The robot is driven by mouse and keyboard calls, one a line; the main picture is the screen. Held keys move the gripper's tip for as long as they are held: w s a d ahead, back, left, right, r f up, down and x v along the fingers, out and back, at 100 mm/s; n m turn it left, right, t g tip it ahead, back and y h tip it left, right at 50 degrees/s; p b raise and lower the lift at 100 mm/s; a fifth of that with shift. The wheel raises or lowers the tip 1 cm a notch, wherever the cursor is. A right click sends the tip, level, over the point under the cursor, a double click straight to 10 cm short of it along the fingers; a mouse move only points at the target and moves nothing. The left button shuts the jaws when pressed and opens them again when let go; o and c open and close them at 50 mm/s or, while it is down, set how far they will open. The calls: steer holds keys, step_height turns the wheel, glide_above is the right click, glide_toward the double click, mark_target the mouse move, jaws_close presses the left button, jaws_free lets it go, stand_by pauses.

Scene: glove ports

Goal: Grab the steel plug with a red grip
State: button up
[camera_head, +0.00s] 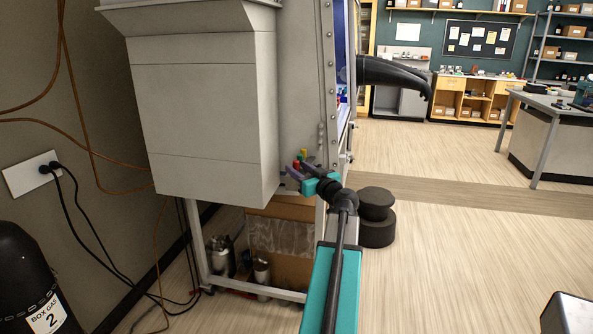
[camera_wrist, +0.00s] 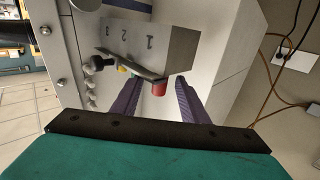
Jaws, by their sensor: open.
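The plug's red grip (camera_wrist: 158,89) shows in the wrist view, at the near end of a grey rack marked 1, 2 and 3 (camera_wrist: 165,46). Its steel part is hidden. The red grip is also small in the head view (camera_head: 297,164), beside the cabinet's front corner. My gripper (camera_wrist: 157,100) is open, with one purple finger on each side of the red grip in the wrist picture. I cannot tell whether the fingers touch it or how deep they reach. In the head view my gripper (camera_head: 301,174) is at the rack, partly hidden by my wrist.
A yellow grip (camera_wrist: 122,69) and a dark knob (camera_wrist: 98,63) are farther along the rack. The grey cabinet (camera_head: 205,100) stands close on the left. A black glove (camera_head: 393,75) sticks out behind.

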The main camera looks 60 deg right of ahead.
steer(key=shift+w+d, duration=0.15)
steer(key=shift+w, duration=0.15)
steer(key=shift+w+d+r+p, duration=0.2)
steer(key=shift+w+d+p, duration=0.15)
steer(key=shift+w, duration=0.25)
steer(key=shift+w+d+r+p, duration=0.25)
steer(key=shift+w+p, duration=0.1)
steer(key=shift+w, duration=0.2)
steer(key=shift+w+d+r+p, duration=0.15)
steer(key=shift+w+d+p, duration=0.2)
steer(key=shift+w, duration=0.25)
steer(key=shift+w+d+f, duration=0.2)
steer(key=shift+w+f, duration=0.05)
steer(key=shift+w, duration=0.15)
steer(key=shift+w+d+f, duration=0.15)
steer(key=shift+w+f, duration=0.05)
steer(key=shift+w, duration=0.2)
steer(key=shift+s+r, duration=0.1)
steer(key=shift+s, duration=0.2)
steer(key=shift+a, duration=0.1)
jaws_close()
